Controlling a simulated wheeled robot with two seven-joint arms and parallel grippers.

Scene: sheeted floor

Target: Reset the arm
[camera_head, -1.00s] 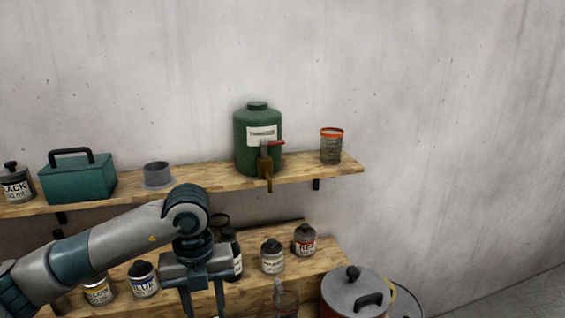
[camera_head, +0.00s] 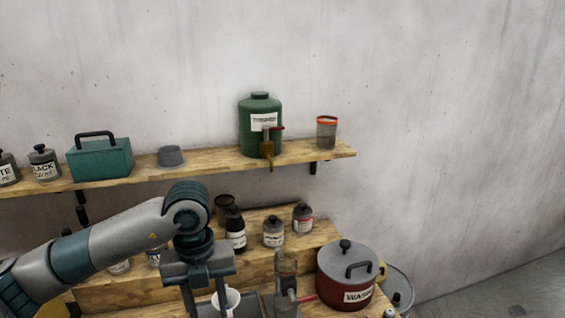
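My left arm comes in from the left, and its gripper (camera_head: 207,308) points down in front of the lower wooden step. Its two fingers are spread apart, with their tips at or below the bottom edge of the picture. A white cup (camera_head: 228,300) shows between or just behind the fingers; I cannot tell whether they touch it. My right gripper is not in view.
Below are small bottles (camera_head: 273,232), a metal clamp-like device (camera_head: 287,285) and a red lidded pot (camera_head: 345,275).

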